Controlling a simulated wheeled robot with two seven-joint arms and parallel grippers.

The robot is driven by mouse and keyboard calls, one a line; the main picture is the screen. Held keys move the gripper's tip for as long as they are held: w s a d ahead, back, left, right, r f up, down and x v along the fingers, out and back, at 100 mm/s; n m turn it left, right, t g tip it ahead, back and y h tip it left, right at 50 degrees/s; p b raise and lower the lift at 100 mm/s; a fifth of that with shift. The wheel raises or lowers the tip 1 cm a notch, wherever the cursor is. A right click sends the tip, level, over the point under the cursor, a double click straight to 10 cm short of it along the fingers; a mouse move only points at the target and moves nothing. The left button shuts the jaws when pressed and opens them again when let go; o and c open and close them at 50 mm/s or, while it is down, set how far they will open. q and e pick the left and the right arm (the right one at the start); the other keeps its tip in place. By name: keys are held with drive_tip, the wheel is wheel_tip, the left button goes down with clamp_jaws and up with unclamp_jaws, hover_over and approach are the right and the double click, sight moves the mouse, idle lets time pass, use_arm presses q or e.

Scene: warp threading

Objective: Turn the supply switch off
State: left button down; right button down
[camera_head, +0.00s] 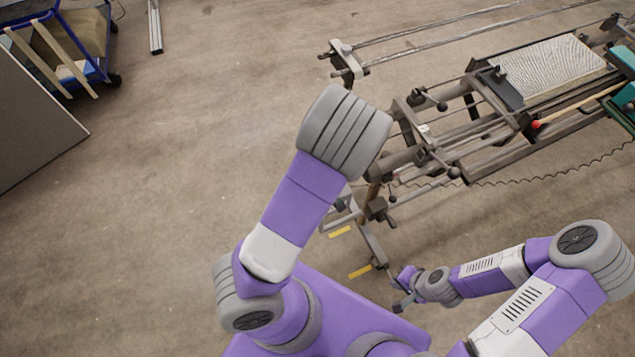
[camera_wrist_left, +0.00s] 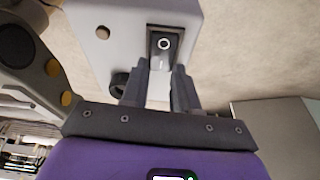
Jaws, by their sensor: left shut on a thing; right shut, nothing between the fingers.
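The supply switch (camera_wrist_left: 163,45) is a black rocker with a white ring mark, set in a light grey box (camera_wrist_left: 112,18) in the left wrist view. My left gripper (camera_wrist_left: 161,68) has its two dark fingers on either side of the switch's lower end, shut on it. A pale surface shows between the fingers. In the head view the left gripper and switch are hidden by my left arm. My right gripper (camera_head: 402,302) is shut and empty, low in the head view, apart from the loom frame.
A metal loom frame (camera_head: 440,150) with a pale warp sheet (camera_head: 550,68) stands at upper right. A blue cart (camera_head: 65,45) and a grey panel (camera_head: 30,125) are at left. Yellow floor marks (camera_head: 360,271) lie near the frame's foot. The concrete floor (camera_head: 150,220) at left is clear.

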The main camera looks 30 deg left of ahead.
use_arm(q)
drive_tip(key=c, duration=0.9)
unclamp_jaws()
drive_tip(key=shift+o, duration=0.2)
drive_tip(key=p+v, duration=0.3)
drive_tip(key=v, duration=0.4)
drive_tip(key=shift+r, duration=0.25)
drive_tip(key=shift+s+d, duration=0.1)
